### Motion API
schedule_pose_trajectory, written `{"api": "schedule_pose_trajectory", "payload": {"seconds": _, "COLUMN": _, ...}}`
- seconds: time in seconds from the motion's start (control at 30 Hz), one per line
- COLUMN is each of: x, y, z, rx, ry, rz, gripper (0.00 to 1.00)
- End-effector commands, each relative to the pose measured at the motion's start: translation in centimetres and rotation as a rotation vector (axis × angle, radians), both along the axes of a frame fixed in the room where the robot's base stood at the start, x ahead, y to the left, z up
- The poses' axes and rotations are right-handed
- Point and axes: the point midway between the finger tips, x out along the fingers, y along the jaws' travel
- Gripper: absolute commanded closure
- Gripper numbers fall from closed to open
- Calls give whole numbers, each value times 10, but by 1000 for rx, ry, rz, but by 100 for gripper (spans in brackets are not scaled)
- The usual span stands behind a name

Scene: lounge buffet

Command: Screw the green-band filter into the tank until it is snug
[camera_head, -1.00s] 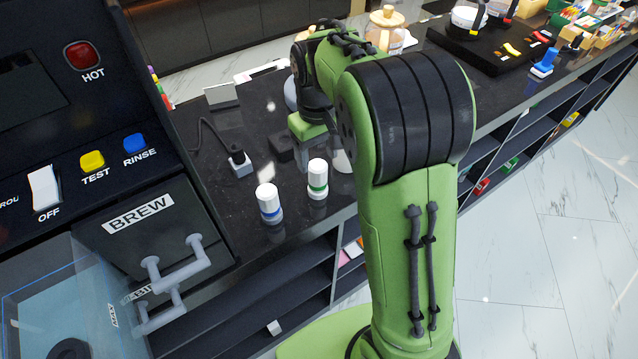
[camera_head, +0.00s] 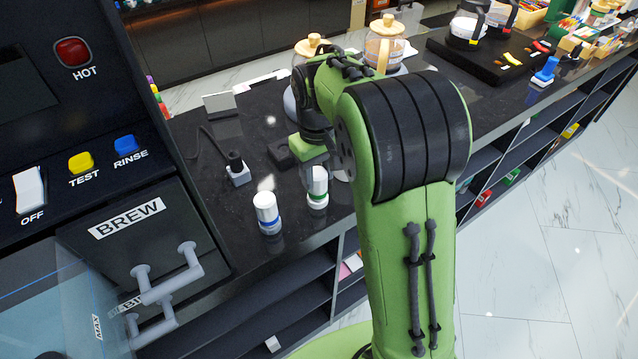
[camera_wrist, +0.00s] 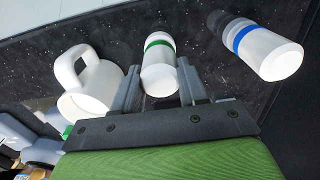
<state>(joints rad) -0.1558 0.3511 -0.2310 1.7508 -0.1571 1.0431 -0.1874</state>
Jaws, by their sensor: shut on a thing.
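The green-band filter (camera_head: 317,190) is a white cylinder standing upright on the dark counter. It also shows in the wrist view (camera_wrist: 160,75), green band at its upper part. My gripper (camera_head: 316,170) is shut on it, one finger on each side; the gripper also shows in the wrist view (camera_wrist: 158,68). A blue-band white filter (camera_head: 267,213) stands to its left, apart from the gripper, and also shows in the wrist view (camera_wrist: 262,48). The clear bluish tank (camera_head: 45,300), marked MAX, is at the lower left, partly cut off; its inside is hard to see.
The brewing machine's BREW drawer (camera_head: 150,235) with grey handles stands between tank and counter. A small grey block with a dark knob (camera_head: 238,172) lies left of my gripper. A white mug (camera_wrist: 85,82) is close beside the gripper. The counter's front edge is near the filters.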

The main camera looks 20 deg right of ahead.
Motion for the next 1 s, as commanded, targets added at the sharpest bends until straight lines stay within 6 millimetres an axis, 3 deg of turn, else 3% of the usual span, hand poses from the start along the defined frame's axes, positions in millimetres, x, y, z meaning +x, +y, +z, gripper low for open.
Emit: {"api": "schedule_pose_trajectory", "payload": {"seconds": 1.0, "x": 0, "y": 0, "z": 71, "rx": -1, "ry": -1, "rz": 0, "gripper": 100}}
